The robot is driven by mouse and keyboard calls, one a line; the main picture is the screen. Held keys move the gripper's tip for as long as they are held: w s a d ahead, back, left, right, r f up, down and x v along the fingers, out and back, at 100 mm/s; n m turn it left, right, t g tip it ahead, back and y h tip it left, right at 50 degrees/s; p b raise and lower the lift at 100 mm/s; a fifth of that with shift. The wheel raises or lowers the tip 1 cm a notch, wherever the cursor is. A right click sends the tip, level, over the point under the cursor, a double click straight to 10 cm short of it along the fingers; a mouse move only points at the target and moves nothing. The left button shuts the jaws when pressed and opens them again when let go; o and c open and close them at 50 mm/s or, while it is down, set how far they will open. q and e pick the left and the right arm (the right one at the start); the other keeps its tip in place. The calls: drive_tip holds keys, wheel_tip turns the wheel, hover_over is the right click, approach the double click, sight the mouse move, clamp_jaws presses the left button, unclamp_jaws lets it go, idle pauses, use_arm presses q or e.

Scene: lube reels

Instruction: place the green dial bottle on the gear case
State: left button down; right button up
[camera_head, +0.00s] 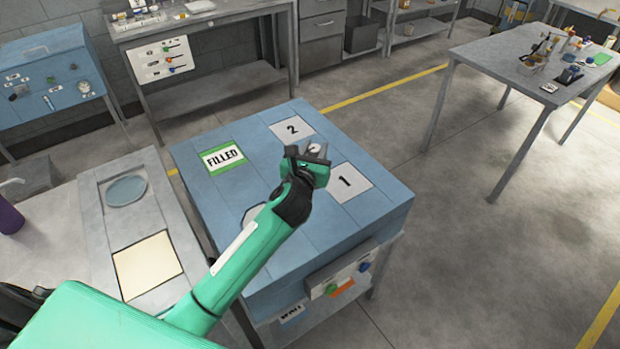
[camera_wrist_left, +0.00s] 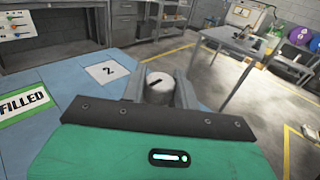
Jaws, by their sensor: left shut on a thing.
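My left gripper (camera_head: 307,156) is over the blue-topped bench, between the cards marked 2 and 1. It is shut on a small pale round-topped object (camera_head: 316,147). In the left wrist view, the object (camera_wrist_left: 160,82) has a light grey top with a black bar, and sits between the two grey fingers. Its lower part is hidden, so I cannot tell whether it is the green dial bottle or whether it touches the bench. I cannot pick out the gear case with certainty. My right gripper is not in view.
The blue bench top (camera_head: 240,200) carries a green-edged FILLED card (camera_head: 223,158), card 2 (camera_head: 292,129) and card 1 (camera_head: 350,183). A grey counter (camera_head: 100,230) stands left. A cluttered table (camera_head: 500,70) stands far right, with open floor between.

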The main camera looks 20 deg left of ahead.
use_arm(q)
wheel_tip(320, 180, down, 6)
drive_tip(key=shift+f, duration=0.1)
drive_tip(key=shift+f+b, duration=0.7)
drive_tip(key=shift+f, duration=1.95)
drive_tip(key=shift+f, duration=0.1)
drive_tip(key=c, duration=1.1)
unclamp_jaws()
drive_tip(key=shift+o, duration=0.2)
